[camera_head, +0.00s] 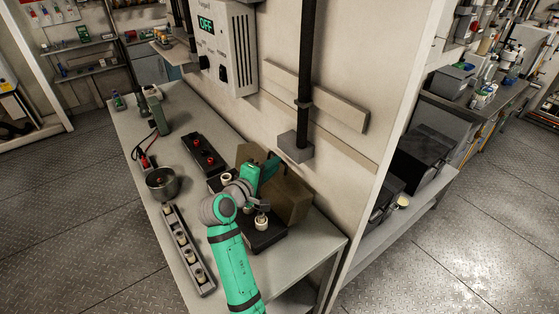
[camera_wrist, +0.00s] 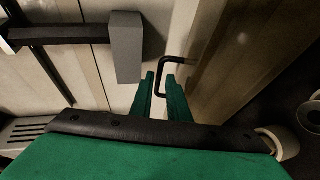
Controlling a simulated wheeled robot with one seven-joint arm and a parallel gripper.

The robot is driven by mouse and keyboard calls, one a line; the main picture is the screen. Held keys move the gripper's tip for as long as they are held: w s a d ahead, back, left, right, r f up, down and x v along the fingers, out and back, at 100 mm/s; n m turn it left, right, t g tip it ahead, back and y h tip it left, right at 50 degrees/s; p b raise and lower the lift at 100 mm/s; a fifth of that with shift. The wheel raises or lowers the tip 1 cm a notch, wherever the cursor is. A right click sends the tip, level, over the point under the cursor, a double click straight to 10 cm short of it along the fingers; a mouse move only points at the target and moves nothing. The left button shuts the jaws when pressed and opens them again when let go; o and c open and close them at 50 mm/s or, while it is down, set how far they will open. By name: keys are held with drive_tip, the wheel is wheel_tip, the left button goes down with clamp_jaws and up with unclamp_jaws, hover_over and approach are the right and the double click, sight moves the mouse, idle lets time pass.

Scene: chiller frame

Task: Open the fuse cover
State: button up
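The fuse cover (camera_head: 290,196) is a brown, translucent box on the wall side of the dark fuse base (camera_head: 262,242). It appears swung up and back, with pale fuses (camera_head: 262,221) on the base exposed. My gripper (camera_head: 266,172) is in front of the cover and hides its middle. In the wrist view, the brown cover (camera_wrist: 235,60) fills the right side and carries a black bent handle (camera_wrist: 180,58). One leg of the handle lies between the two green fingers of my gripper (camera_wrist: 160,82). A gap shows between the fingers; firm contact with the handle is not visible.
A grey bench (camera_head: 325,245) carries a fuse strip (camera_head: 186,250), a metal pot (camera_head: 162,183) and a black block with red knobs (camera_head: 205,155). A black pole with a grey block (camera_head: 295,146) stands close behind the cover. A control box reading OFF (camera_head: 229,50) hangs above.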

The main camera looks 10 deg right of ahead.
drive_tip(key=x, duration=0.4)
drive_tip(key=shift+s, duration=0.1)
drive_tip(key=shift+w+d+f, duration=0.1)
drive_tip(key=shift+w+d, duration=0.1)
drive_tip(key=shift+d, duration=0.2)
clamp_jaws()
drive_tip(key=shift+w+a, duration=0.15)
drive_tip(key=shift+a, duration=0.05)
drive_tip(key=shift+a, duration=0.2)
